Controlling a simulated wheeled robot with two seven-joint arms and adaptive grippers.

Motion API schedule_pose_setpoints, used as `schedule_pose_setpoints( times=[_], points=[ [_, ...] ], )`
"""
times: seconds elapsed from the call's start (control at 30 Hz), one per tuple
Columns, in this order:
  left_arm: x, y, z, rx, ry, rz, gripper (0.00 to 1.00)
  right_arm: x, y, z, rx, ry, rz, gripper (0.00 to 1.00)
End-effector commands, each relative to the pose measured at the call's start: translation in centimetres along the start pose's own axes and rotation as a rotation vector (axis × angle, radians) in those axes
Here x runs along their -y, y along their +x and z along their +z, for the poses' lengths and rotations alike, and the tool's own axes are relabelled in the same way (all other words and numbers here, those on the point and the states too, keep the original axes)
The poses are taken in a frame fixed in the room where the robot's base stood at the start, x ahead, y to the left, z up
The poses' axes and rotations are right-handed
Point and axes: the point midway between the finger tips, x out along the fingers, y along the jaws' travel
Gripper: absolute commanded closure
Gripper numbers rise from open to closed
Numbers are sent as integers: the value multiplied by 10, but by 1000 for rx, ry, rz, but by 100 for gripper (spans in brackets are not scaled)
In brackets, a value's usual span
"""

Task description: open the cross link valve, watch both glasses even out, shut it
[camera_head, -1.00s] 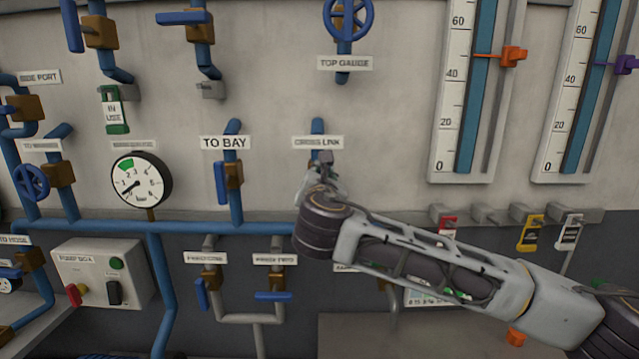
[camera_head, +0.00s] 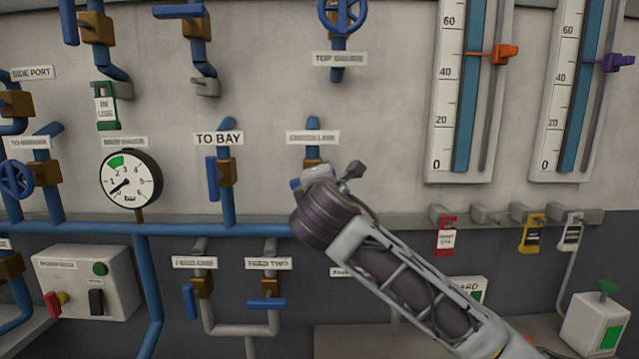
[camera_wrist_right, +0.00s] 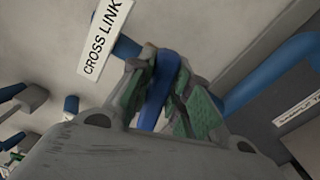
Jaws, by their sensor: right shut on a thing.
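The cross link valve (camera_head: 313,164) has a brass body on a blue pipe below a white label. My right gripper (camera_head: 326,176) is at this valve, and my wrist hides much of it in the head view. In the right wrist view, the green-padded fingers (camera_wrist_right: 165,100) are shut on the blue valve handle (camera_wrist_right: 159,88), beside the CROSS LINK label (camera_wrist_right: 101,42). The two glasses are the left glass (camera_head: 468,110) and the right glass (camera_head: 576,110). Both show blue up to the picture's top edge, so no level shows. My left gripper is out of view.
An orange pointer (camera_head: 504,54) sits by the left glass and a purple one (camera_head: 616,63) by the right. The TO BAY valve (camera_head: 228,173) is just left of cross link. Coloured tags (camera_head: 446,235) hang from a rail below the glasses. A blue pipe (camera_head: 180,229) runs across the wall.

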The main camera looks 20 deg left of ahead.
Motion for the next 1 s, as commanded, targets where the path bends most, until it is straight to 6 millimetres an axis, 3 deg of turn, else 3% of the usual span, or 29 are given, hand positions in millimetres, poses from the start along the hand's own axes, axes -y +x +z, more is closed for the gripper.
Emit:
schedule_pose_setpoints(
  times=[0.4, 1.0],
  points=[
    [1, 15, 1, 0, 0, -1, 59, 8, 0, -1, 0, 275, -4, 100],
    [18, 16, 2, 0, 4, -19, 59, 8, 0, -2, 0, 327, -5, 100]
  ],
)
